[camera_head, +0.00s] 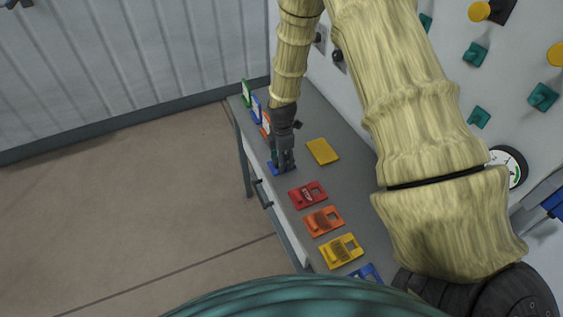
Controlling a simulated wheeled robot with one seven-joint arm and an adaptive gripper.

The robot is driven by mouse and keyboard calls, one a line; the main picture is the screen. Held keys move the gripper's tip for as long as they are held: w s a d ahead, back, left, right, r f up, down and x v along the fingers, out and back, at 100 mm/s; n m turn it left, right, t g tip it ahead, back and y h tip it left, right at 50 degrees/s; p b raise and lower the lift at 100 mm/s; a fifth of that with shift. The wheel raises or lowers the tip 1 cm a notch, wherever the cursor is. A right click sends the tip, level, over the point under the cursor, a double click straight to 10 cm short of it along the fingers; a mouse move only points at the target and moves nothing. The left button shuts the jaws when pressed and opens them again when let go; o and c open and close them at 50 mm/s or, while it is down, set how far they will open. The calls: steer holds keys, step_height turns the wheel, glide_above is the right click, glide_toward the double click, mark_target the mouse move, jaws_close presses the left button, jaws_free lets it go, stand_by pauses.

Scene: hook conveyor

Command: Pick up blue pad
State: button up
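A blue pad (273,169) lies near the left edge of the grey table. Only slivers of it show on the left and right of my gripper (285,166). My gripper points down right over it, with the fingertips at or close to its surface. The fingers hide the middle of the pad. I cannot tell whether they touch it or how far apart they are.
A yellow pad (322,151) lies to the right of my gripper. Red (308,195), orange (323,221), yellow (341,251) and blue (366,273) tags line the nearer table (345,190). Upright cards (256,106) stand behind. A panel with knobs (475,54) rises on the right.

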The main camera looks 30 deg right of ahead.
steer(key=shift+f, duration=0.2)
steer(key=shift+c, duration=0.4)
steer(key=c, duration=1)
steer(key=shift+c, duration=0.2)
steer(key=shift+r, duration=0.15)
steer(key=shift+w+r+b, duration=0.1)
steer(key=shift+r+b, duration=0.4)
steer(key=shift+s+a+r+b, duration=0.2)
steer(key=shift+a+r+b, duration=0.05)
steer(key=shift+r+b, duration=0.25)
steer(key=shift+s+a+r+b, duration=0.2)
steer(key=shift+r+b, duration=0.15)
steer(key=shift+r, duration=0.2)
steer(key=s+a+r+b, duration=0.1)
steer(key=s+a+b, duration=0.3)
steer(key=s+a, duration=0.5)
steer(key=shift+s+a+r, duration=0.35)
steer(key=shift+a, duration=0.85)
